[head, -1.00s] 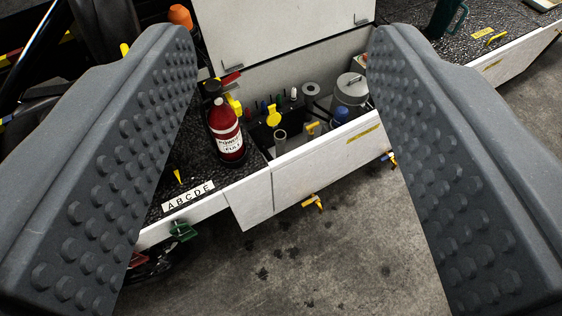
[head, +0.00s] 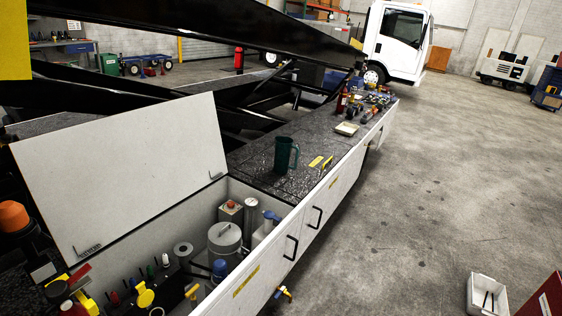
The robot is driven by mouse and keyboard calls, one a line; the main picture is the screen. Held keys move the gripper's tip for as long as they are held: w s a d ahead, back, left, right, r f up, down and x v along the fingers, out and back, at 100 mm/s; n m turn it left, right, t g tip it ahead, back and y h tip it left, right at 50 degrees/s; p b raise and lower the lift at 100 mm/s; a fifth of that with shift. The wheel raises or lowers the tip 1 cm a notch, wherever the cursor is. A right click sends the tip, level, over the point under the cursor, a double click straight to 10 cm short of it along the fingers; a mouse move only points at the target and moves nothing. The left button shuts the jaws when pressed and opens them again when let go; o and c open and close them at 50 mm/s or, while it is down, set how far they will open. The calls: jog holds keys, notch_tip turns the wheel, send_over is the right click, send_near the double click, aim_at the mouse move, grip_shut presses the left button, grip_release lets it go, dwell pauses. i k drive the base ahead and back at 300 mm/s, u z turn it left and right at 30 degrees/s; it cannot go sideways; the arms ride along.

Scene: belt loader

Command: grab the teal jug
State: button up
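The teal jug (head: 283,154) stands upright on the dark textured deck (head: 262,168), just beyond the open compartment, with its handle on the right side. Nothing touches it that I can see. A yellow label (head: 316,161) and a small yellow tool (head: 328,166) lie to its right. My gripper is not in view now, so I cannot see its fingers or where it is relative to the jug.
The raised white lid (head: 125,170) stands left of the jug. The open compartment (head: 265,262) holds canisters and a grey lidded pot (head: 224,241). Black loader beams (head: 220,30) cross above the deck. A tray (head: 347,129) and several tools lie farther along. The floor at right is mostly clear.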

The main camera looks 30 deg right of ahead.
aim_at(283, 145)
jog(key=k, duration=0.5)
jog(key=z, duration=0.8)
jog(key=i, duration=1.15)
jog(key=z, duration=0.8)
jog(key=i, duration=1.25)
jog(key=u, duration=0.6)
jog(key=i, duration=1.45)
jog(key=u, duration=0.75)
jog(key=k, duration=0.7)
jog(key=u, duration=0.2)
